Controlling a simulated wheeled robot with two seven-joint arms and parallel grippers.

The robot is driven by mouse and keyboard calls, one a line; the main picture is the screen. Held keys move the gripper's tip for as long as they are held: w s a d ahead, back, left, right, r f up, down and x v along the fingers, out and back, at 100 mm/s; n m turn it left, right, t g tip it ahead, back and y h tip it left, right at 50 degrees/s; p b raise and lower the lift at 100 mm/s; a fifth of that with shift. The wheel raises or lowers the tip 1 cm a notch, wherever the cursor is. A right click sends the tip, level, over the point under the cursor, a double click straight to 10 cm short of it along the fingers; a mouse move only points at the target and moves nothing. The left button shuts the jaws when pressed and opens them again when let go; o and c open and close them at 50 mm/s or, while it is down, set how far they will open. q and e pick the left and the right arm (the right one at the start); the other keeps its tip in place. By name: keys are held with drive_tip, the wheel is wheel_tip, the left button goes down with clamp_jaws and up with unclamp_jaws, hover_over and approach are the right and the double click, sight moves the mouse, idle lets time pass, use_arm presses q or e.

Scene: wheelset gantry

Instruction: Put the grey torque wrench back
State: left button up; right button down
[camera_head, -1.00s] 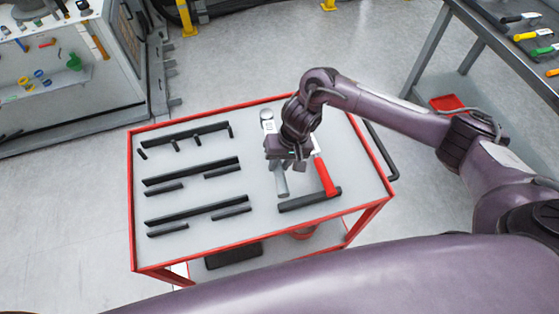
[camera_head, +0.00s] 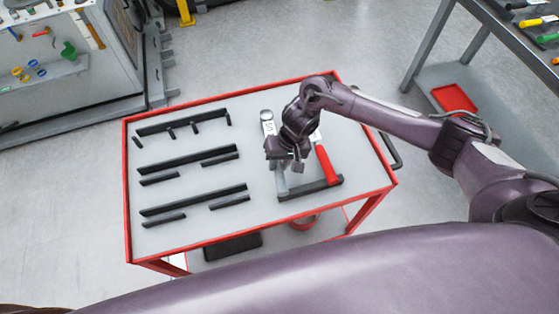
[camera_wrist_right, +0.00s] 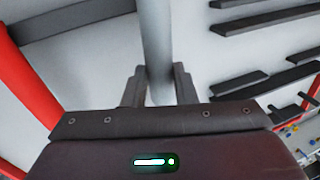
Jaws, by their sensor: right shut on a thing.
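The grey torque wrench (camera_head: 281,180) is over the right part of the red-edged cart top, with its round metal head (camera_head: 266,115) toward the far edge. My right gripper (camera_head: 288,165) is shut on its grey handle. The right wrist view shows the handle (camera_wrist_right: 156,35) between the fingertips (camera_wrist_right: 159,85). The handle's near end is by the left end of a black holder strip (camera_head: 312,189); I cannot tell whether they touch. A red-handled wrench (camera_head: 326,165) lies just right of it, its near end at the same strip. My left gripper is out of view.
The cart top (camera_head: 190,222) carries several empty black holder strips (camera_head: 190,155) on its left. A workbench (camera_head: 440,45) with tools stands at the upper right. A tool cabinet (camera_head: 85,85) stands at the upper left.

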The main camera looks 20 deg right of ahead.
drive_tip(key=shift+f, duration=0.45)
idle(0.3)
drive_tip(key=c, duration=1.1)
unclamp_jaws()
drive_tip(key=shift+s+f, duration=0.1)
